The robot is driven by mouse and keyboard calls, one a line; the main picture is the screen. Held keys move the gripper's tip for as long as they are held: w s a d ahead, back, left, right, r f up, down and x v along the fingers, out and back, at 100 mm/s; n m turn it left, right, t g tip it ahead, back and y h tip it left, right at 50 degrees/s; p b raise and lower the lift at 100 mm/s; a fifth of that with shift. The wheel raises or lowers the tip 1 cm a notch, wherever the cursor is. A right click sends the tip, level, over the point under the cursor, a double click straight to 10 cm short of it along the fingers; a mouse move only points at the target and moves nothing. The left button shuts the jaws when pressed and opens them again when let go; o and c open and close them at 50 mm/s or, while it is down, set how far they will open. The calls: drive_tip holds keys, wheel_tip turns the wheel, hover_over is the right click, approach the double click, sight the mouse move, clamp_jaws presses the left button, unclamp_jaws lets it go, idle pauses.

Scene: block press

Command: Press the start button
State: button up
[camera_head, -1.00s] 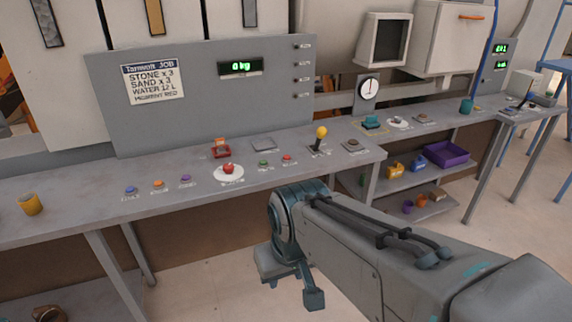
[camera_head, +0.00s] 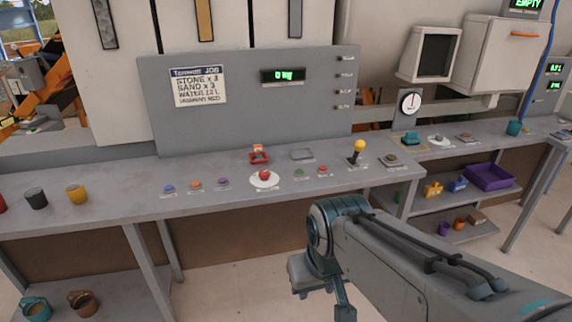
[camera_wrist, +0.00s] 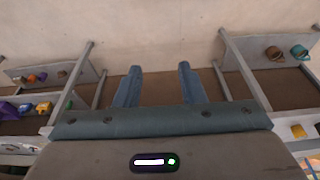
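A row of controls sits on the grey bench (camera_head: 110,213) in the head view. It has blue (camera_head: 168,189), orange (camera_head: 195,185) and purple (camera_head: 223,182) buttons, a large red button (camera_head: 265,175) on a white plate, a green button (camera_head: 299,174) and a small red button (camera_head: 322,170). A yellow-knobbed lever (camera_head: 359,147) and another button (camera_head: 391,159) stand to the right. The labels are too small to read, so I cannot tell which is start. My gripper (camera_wrist: 159,82) is open and empty in the wrist view. In the head view it hangs below the bench's front edge, apart from the buttons.
A grey panel with a job sign (camera_head: 200,86) and green display (camera_head: 283,75) stands behind the buttons. A lower shelf at right holds a purple tray (camera_head: 490,177). Open floor lies in front of the bench.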

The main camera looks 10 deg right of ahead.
clamp_jaws()
idle(1.6)
